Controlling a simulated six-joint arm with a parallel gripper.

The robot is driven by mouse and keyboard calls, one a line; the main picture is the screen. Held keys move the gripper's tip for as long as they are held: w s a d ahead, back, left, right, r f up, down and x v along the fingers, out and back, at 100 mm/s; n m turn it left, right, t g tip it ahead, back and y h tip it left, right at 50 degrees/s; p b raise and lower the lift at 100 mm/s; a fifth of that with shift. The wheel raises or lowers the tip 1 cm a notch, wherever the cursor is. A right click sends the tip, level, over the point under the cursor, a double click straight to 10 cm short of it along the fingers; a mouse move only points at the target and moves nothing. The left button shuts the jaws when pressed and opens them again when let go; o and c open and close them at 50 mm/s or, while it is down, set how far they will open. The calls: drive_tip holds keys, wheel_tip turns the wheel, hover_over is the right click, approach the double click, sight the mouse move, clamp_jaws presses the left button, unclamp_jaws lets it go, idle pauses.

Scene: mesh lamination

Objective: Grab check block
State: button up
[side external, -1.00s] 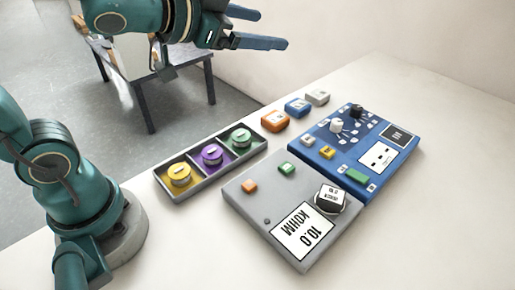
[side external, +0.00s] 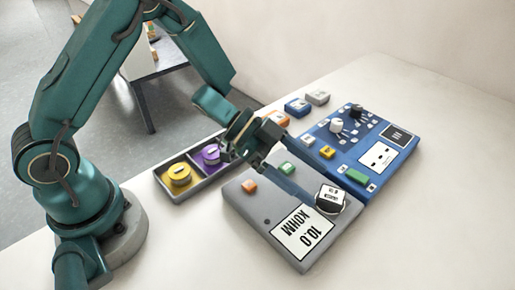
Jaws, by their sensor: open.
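The jaws are open. The near fingertip lies close to the block's left side; the far finger blends into the blue panel. I cannot tell whether either finger touches the block.
A blue panel (side external: 327,152) with knobs adjoins the grey panel, which has a large label reading 10.0 KOHM (side external: 302,232). A dark tray (side external: 185,190) holds yellow and purple round pieces. Orange, blue and grey blocks stand behind. The table's right side is clear.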

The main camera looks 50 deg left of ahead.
sight(329, 193)
drive_tip(key=shift+x, duration=2.05)
clamp_jaws()
drive_tip(key=shift+r, duration=0.1)
